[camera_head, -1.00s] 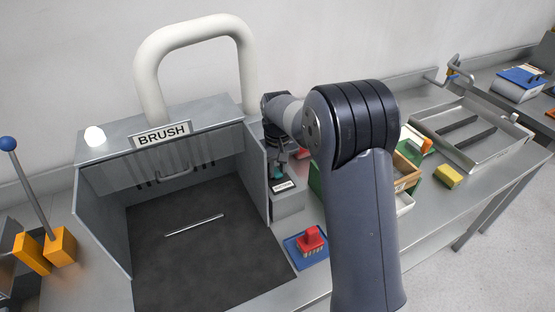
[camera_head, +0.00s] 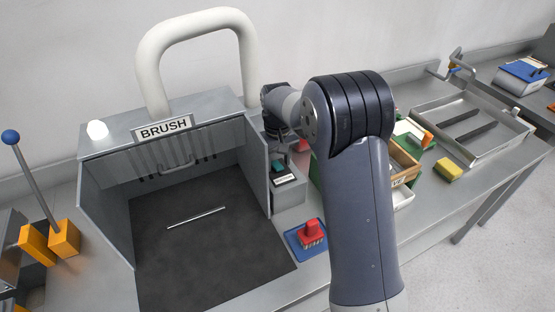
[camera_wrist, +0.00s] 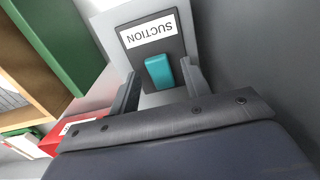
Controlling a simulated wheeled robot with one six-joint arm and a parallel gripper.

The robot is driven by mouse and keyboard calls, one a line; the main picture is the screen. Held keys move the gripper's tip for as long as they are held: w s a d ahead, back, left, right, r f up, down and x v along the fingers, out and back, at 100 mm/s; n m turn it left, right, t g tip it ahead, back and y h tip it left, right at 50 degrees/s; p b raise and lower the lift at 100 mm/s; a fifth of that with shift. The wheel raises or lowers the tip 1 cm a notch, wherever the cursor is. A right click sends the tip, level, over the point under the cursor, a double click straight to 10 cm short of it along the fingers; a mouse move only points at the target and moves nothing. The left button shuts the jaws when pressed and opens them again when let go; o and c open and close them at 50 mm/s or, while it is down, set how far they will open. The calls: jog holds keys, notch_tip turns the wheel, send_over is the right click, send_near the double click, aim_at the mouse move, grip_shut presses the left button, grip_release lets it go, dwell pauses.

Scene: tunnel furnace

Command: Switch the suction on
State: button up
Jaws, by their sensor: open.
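The suction switch is a teal rocker (camera_head: 277,166) on a dark plate, on a grey box right of the brush hood. In the wrist view the rocker (camera_wrist: 159,72) sits below a white SUCTION label (camera_wrist: 150,30) that reads upside down. I cannot tell which way the rocker is tipped. My gripper (camera_wrist: 158,76) is open and empty, with one finger on each side of the rocker in that view. In the head view my gripper is mostly hidden behind my wrist, above and behind the switch, with a gap between.
The brush hood (camera_head: 164,130) has a clear front flap, a white lamp (camera_head: 97,130) on top and a thin rod (camera_head: 196,217) inside. A red-handled brush (camera_head: 312,233) lies on a blue tray. A green box (camera_wrist: 55,35) stands beside the switch box.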

aim_at(277, 165)
notch_tip(277, 165, up, 11)
jog(key=b, duration=0.1)
dwell(0.3)
jog(key=shift+f, duration=0.15)
notch_tip(277, 165, down, 11)
jog(key=shift+r+p, duration=0.2)
jog(key=shift+p, duration=0.35)
jog(key=shift+f+b, duration=0.35)
jog(key=shift+b, duration=0.3)
jog(key=shift+s+r+t+b, duration=0.15)
jog(key=shift+t+b, duration=0.25)
jog(key=shift+b, duration=0.1)
jog(key=shift+r, duration=0.1)
jog(key=shift+r+p, duration=0.1)
jog(key=shift+p, duration=0.3)
